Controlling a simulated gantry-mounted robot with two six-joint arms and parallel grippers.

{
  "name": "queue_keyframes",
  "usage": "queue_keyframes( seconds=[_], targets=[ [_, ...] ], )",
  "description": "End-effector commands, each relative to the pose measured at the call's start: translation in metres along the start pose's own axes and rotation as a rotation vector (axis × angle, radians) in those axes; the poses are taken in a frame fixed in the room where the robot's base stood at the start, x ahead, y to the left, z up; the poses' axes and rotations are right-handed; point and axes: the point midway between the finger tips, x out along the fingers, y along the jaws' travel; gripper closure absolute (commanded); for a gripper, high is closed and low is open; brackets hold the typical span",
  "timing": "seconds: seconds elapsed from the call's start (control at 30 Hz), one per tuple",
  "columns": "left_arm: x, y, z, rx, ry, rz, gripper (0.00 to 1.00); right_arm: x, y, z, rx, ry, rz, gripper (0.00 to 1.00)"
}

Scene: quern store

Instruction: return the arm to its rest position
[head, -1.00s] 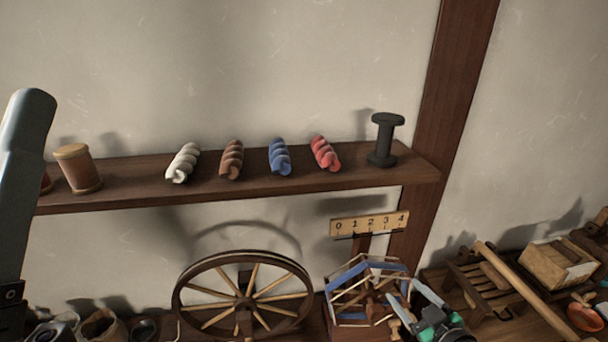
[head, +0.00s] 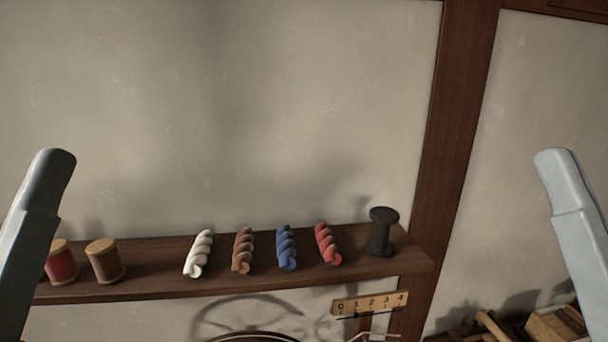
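A grey link of my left arm (head: 35,230) rises at the left edge, in front of the shelf's left end. A matching grey link of my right arm (head: 580,235) rises at the right edge, in front of the wall. Both links lean a little and touch nothing that I can see. Neither gripper shows in the head view; both are out of the picture, so their fingers cannot be seen.
A wooden shelf (head: 150,285) bears two thread spools (head: 105,262), white (head: 199,254), brown (head: 243,250), blue (head: 286,247) and red (head: 327,244) twisted skeins, and a black spool (head: 382,232). Below are a numbered plate (head: 370,303) and a wheel top (head: 255,337).

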Motion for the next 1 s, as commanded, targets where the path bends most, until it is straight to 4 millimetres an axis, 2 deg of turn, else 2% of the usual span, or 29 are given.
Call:
queue_keyframes(
  seconds=[0.03, 0.1, 0.3, 0.4, 0.53, 1.0],
  targets=[
    [0.038, 0.0, -0.035, 0.0, 0.0, 0.0, 0.25, 0.038, 0.0, -0.035, 0.0, 0.0, 0.0, 0.27],
    [0.063, 0.0, -0.058, 0.0, 0.0, 0.0, 0.25, 0.064, 0.0, -0.058, -0.001, -0.001, 0.0, 0.27],
    [0.126, 0.0, -0.116, 0.0, 0.0, 0.0, 0.25, 0.126, 0.0, -0.115, -0.001, -0.002, 0.0, 0.27],
    [0.142, -0.001, -0.131, 0.0, 0.0, 0.0, 0.25, 0.143, 0.0, -0.13, -0.001, -0.003, -0.001, 0.27],
    [0.149, -0.001, -0.137, 0.0, -0.001, 0.0, 0.25, 0.149, 0.0, -0.136, -0.001, -0.003, -0.001, 0.27],
    [0.146, -0.001, -0.134, 0.0, -0.002, 0.0, 0.25, 0.146, 0.0, -0.133, -0.001, -0.003, -0.001, 0.27]
  ],
)
